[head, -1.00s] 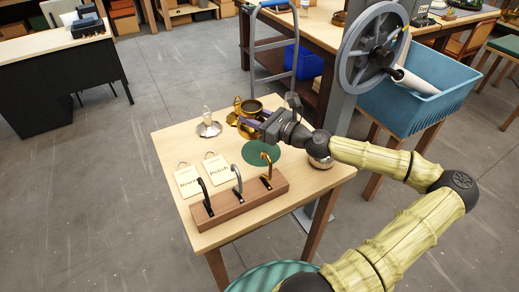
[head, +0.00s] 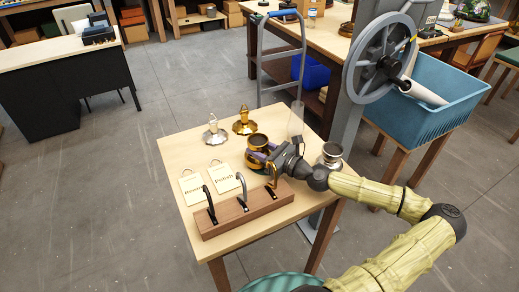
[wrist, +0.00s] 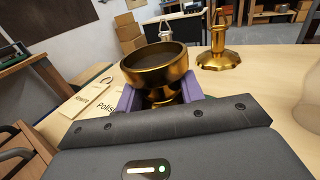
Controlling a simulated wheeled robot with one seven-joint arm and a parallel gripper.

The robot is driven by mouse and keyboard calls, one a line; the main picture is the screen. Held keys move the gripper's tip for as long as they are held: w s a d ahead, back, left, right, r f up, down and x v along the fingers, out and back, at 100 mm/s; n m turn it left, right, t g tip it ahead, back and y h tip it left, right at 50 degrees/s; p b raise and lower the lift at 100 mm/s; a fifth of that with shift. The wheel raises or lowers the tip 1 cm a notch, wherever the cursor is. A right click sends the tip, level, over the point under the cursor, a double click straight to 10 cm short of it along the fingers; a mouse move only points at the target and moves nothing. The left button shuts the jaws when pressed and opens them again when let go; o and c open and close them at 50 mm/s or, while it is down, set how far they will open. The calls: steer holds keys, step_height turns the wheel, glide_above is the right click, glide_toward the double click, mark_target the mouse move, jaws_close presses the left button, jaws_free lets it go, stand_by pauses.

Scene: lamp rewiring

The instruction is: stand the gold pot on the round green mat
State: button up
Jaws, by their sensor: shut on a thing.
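The gold pot (head: 258,142) is upright between the jaws of my gripper (head: 265,155), in front of the gold stand on the table. In the wrist view the pot (wrist: 155,62) shows its wide rim and narrow foot, with purple fingers (wrist: 160,102) shut on both sides of the lower part.
A gold stand (head: 245,122) and a silver one (head: 215,133) stand at the back. A silver pot (head: 332,153) is at the right. A wooden block with hooked levers (head: 240,212) is close in front. Two labelled tags (head: 225,177) lie left. A clear glass piece (head: 296,120) stands behind.

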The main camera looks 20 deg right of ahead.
steer(key=shift+f, duration=0.15)
steer(key=o, duration=1.2)
steer(key=b+v, duration=0.2)
steer(key=v, duration=0.7)
steer(key=shift+s+f, duration=0.15)
steer(key=shift+s, duration=0.15)
steer(key=b+v, duration=0.1)
steer(key=b, duration=0.2)
steer(key=shift+s+d, duration=0.25)
steer(key=shift+d, duration=0.05)
steer(key=shift+s+d+b, duration=0.1)
steer(key=shift+s+b, duration=0.3)
steer(key=shift+b, duration=0.25)
steer(key=shift+r, duration=0.25)
